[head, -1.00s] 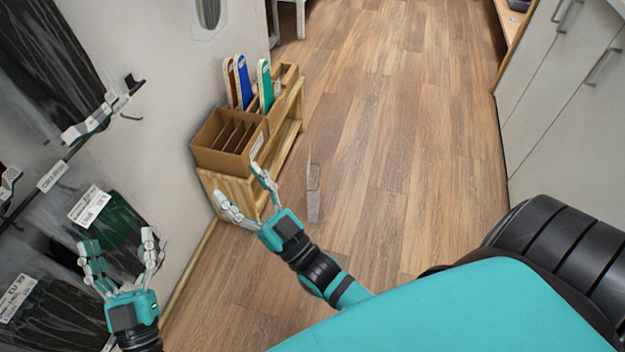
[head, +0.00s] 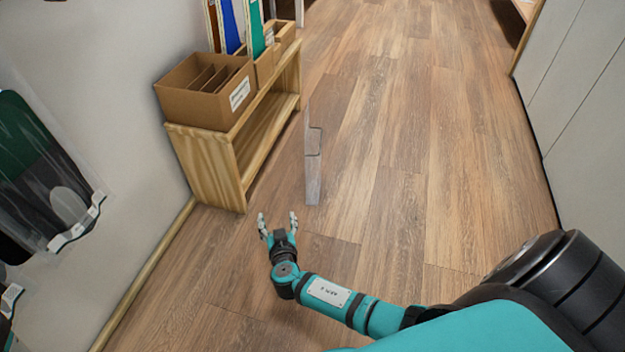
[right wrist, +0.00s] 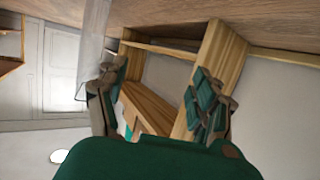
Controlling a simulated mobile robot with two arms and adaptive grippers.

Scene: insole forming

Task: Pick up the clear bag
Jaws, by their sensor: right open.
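A clear bag (head: 313,170), thin and see-through, shows as a narrow upright strip over the wood floor, right of the low wooden shelf. My right gripper (head: 277,219) is open and empty, below and left of the bag and apart from it in the head view. In the right wrist view a see-through sheet (right wrist: 94,40), seemingly the clear bag, shows beside the left finger of my right gripper (right wrist: 157,88); I cannot tell whether they touch. Nothing of the bag shows between the fingers. My left gripper is out of view.
Clear packs with dark contents (head: 45,170) hang on the wall. White cabinets (head: 590,120) line the right.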

